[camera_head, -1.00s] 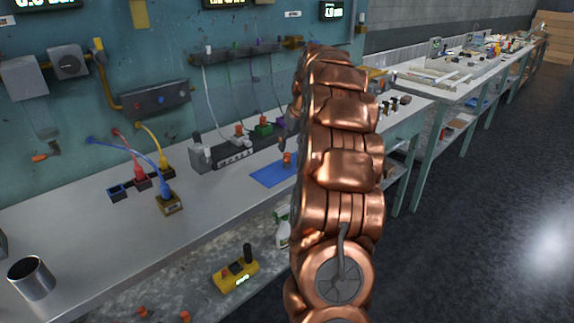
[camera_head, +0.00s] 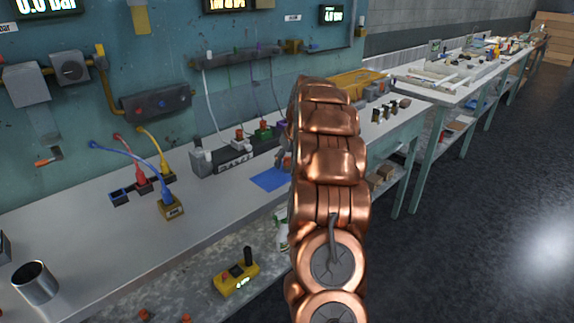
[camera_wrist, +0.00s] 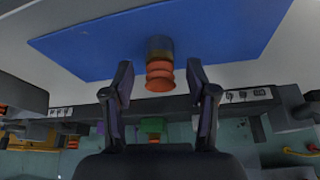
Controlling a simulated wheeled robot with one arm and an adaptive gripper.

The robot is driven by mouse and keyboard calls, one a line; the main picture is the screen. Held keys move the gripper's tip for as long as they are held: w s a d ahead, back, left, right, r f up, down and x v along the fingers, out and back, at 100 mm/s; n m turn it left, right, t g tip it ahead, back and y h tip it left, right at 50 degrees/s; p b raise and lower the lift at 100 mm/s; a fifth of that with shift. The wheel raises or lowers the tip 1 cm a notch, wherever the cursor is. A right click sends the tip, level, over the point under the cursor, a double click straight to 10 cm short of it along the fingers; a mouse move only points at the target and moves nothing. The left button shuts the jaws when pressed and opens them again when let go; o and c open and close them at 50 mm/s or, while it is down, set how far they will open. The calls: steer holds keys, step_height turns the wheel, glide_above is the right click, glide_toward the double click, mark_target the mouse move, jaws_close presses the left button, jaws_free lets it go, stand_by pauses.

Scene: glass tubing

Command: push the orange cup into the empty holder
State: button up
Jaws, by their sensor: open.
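My gripper (camera_wrist: 160,82) is open, with one finger on each side of the cup and a visible gap to each. In the head view the cup (camera_head: 287,161) shows only as a small orange patch beside my arm, which hides most of my gripper. A dark holder strip (camera_head: 232,162) with white, green and purple pieces lies behind the mat (camera_head: 268,179). I cannot tell which of its places is empty.
To the left are a black block with red, yellow and blue cabled plugs (camera_head: 142,184) and a metal cylinder (camera_head: 36,284). A yellow case (camera_head: 355,82) lies behind my arm. The bench (camera_head: 110,235) is clear in front of the plugs.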

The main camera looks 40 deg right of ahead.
steer(key=shift+c, duration=0.4)
steer(key=shift+r, duration=0.1)
steer(key=c, duration=1)
steer(key=shift+o, duration=0.2)
